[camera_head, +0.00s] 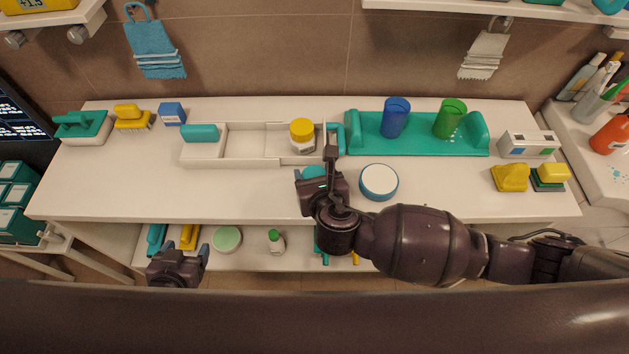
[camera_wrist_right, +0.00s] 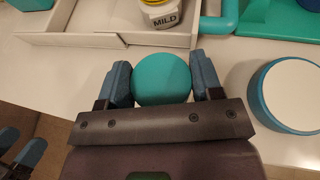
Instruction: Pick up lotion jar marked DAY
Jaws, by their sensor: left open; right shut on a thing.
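My right gripper (camera_head: 312,182) is over the front middle of the white table, shut on a round teal-topped thing (camera_wrist_right: 161,82). In the right wrist view one finger presses each side of it. No label shows on its top, and its sides are hidden, so I cannot tell whether it is marked DAY. To its right stands a round jar with a white top and blue rim (camera_head: 379,181); no writing on it is readable. A yellow-lidded jar marked MILD (camera_wrist_right: 162,12) stands in the white tray. My left gripper (camera_head: 178,252) is open and empty, near the lower shelf.
The long white tray (camera_head: 232,145) lies behind my right gripper. A teal holder (camera_head: 420,146) with a blue cup (camera_head: 396,118) and a green cup (camera_head: 450,118) stands at the back right. Brushes (camera_head: 132,117) are at the back left. The table's front left is clear.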

